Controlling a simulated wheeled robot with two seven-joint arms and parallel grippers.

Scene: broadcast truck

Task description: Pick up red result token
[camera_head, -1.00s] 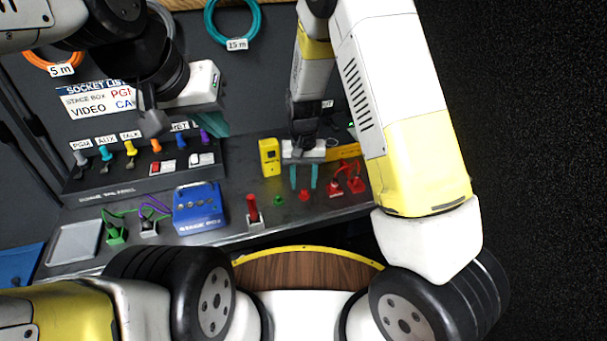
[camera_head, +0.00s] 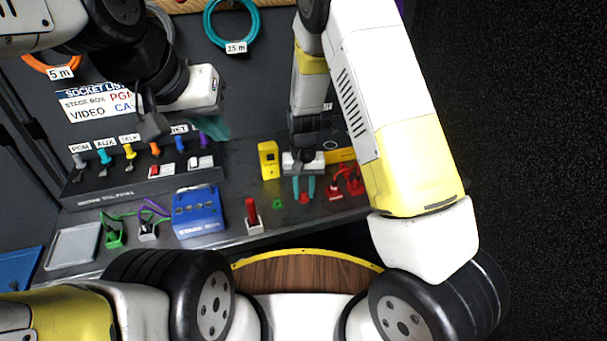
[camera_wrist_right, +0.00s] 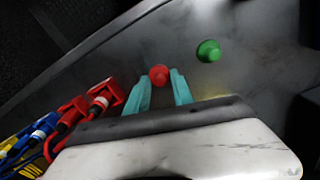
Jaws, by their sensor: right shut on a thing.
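The red result token (camera_head: 304,198) is a small red knob at the worktop's front part. It also shows in the right wrist view (camera_wrist_right: 159,75), between the teal fingertips. My right gripper (camera_head: 304,190) reaches down from above and is shut on the token; its fingers also show in the right wrist view (camera_wrist_right: 158,86). Whether the token touches the worktop is unclear. My left gripper (camera_head: 213,129) hangs at the upper left, over the socket panel, well away from the token. Its fingers are blurred and partly hidden, so its opening cannot be told.
A green token (camera_head: 277,203) stands just left of the red one. Red connectors (camera_head: 345,182) lie close on the right. A yellow device (camera_head: 268,160), a blue stage box (camera_head: 198,211) and a red-handled switch (camera_head: 252,215) are to the left. The worktop's front edge is near.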

